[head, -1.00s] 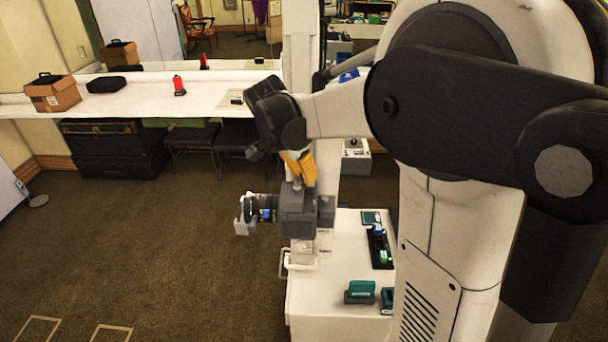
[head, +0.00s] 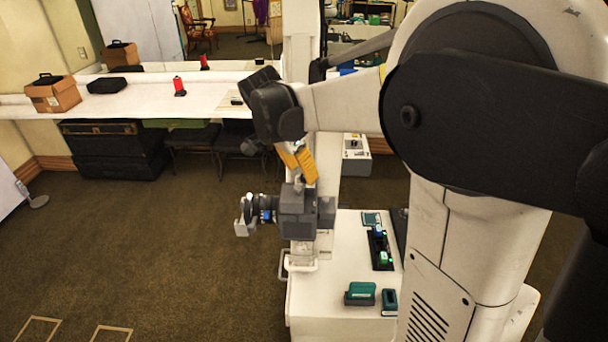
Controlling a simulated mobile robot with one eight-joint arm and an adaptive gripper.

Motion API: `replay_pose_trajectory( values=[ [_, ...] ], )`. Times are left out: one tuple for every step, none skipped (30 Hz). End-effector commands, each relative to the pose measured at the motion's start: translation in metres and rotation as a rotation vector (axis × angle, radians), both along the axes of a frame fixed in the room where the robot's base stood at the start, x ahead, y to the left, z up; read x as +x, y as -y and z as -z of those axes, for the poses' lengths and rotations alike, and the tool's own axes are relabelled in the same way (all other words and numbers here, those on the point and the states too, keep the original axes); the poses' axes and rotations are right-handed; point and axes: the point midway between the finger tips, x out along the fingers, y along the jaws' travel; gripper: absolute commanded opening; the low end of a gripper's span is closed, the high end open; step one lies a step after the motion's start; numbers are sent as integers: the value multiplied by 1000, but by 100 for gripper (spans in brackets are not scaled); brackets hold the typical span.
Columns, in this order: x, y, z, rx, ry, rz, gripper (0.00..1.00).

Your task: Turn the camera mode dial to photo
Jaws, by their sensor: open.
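The mode dial cannot be made out in the head view.
The white cart (head: 336,291) carries a black tray (head: 372,246) with small blue and green items, and teal holders (head: 360,293) at its front. A long white counter (head: 140,105) runs behind, with a cardboard box (head: 53,96) on it.

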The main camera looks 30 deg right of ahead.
Motion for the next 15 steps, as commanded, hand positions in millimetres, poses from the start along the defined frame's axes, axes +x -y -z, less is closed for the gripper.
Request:
replay_pose_trajectory(
  values=[
    [-2, -5, -11, 0, -1, -2, 44],
    [-2, -7, -17, 0, -1, -2, 44],
    [-3, -11, -26, 0, -1, -3, 44],
    [-4, -13, -33, 0, -1, -3, 44],
    [-5, -16, -39, 0, -1, -2, 44],
    [-5, -19, -47, 0, -1, -2, 44],
    [-6, -21, -53, 0, -1, -2, 44],
    [-6, -24, -58, 0, -1, -2, 44],
    [-7, -26, -65, 0, -1, -2, 44],
    [-7, -28, -70, 0, -1, -2, 44],
    [-7, -30, -74, 0, -1, -2, 44],
    [-8, -32, -79, 0, 0, -1, 44],
    [-8, -33, -82, 0, 0, -1, 44],
    [-8, -34, -84, 0, 0, -1, 44],
    [-9, -35, -86, 0, 0, 0, 44]
  ],
)
